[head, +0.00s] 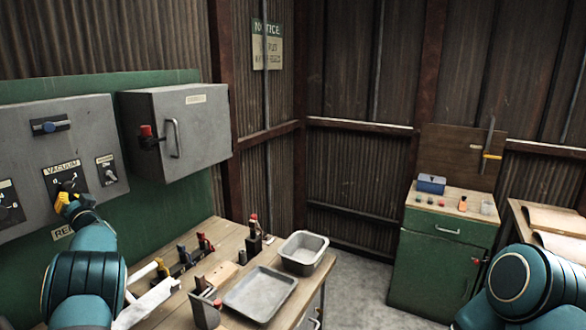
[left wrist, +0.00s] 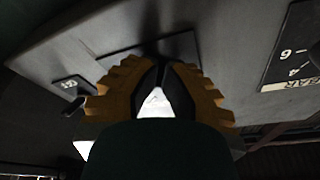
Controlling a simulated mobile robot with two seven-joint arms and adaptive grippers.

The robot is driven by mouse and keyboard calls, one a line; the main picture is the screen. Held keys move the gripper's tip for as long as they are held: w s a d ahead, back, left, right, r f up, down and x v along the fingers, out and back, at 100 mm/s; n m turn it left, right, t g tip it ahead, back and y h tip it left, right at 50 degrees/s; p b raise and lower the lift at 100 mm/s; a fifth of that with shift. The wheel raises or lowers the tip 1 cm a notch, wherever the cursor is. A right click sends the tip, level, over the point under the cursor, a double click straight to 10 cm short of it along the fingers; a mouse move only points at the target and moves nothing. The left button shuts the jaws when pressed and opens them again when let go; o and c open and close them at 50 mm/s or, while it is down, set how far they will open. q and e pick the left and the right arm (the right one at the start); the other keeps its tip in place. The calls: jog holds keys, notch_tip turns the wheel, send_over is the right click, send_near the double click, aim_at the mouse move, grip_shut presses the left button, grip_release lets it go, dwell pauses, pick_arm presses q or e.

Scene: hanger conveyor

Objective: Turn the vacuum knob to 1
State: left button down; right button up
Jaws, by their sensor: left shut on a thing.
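The vacuum knob (head: 68,186) sits on a black plate labelled VACUUM (head: 62,170) on the front of a grey control panel (head: 30,125) at the left of the head view. My left gripper (head: 69,198), with yellow fingers, is at the knob and shut on it. In the left wrist view the ribbed fingers (left wrist: 160,85) come together at the black plate (left wrist: 135,52) and largely hide the knob. Which number the knob points to I cannot tell. My right gripper is out of view; only my right arm shows.
A small switch plate (head: 107,170) sits right of the vacuum plate. A grey box (head: 195,135) with a handle and red switch is further right. Below, a wooden workbench (head: 225,238) holds a tray (head: 260,293), a metal bin (head: 303,252) and tools. A green cabinet (head: 435,270) stands at right.

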pick_arm(q)
jog(key=r+b+v, duration=0.1)
jog(key=b+v, duration=0.2)
jog(key=v, duration=0.2)
jog(key=shift+d+f, duration=0.35)
jog(key=shift+d, duration=0.25)
